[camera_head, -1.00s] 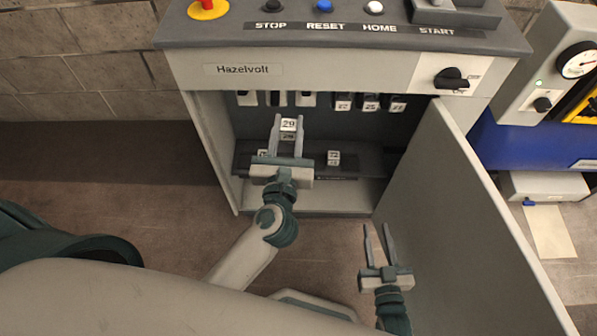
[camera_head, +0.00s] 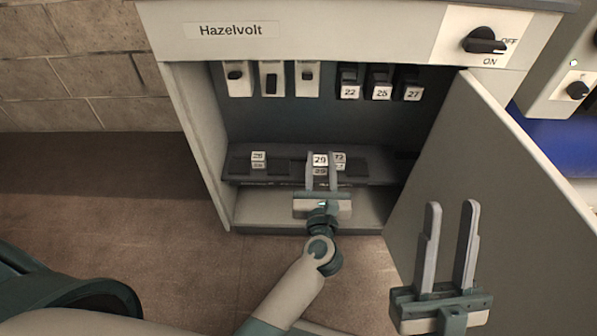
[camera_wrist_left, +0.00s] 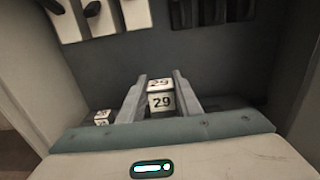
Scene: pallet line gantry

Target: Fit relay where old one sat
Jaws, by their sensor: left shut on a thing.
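The relay marked 29 (camera_head: 320,160) is a small white-faced block between the fingers of my left gripper (camera_head: 321,162). My left gripper is shut on it, in front of the low shelf inside the open Hazelvolt cabinet. In the left wrist view the relay (camera_wrist_left: 160,102) shows its number on two faces, upright between the fingertips. A similar block (camera_head: 258,159) sits at the shelf's left, and another (camera_head: 340,160) is just right of relay 29, partly covered by a finger. Whether relay 29 touches the shelf cannot be told. My right gripper (camera_head: 451,206) is open and empty before the door.
The dark shelf (camera_head: 240,178) has dark empty-looking places. Above it hang several white switches (camera_head: 271,80) and black relays marked 22 (camera_head: 349,82), 25 (camera_head: 381,83) and 27 (camera_head: 412,84). The open cabinet door (camera_head: 510,190) stands on the right. A rotary OFF/ON knob (camera_head: 484,42) is above.

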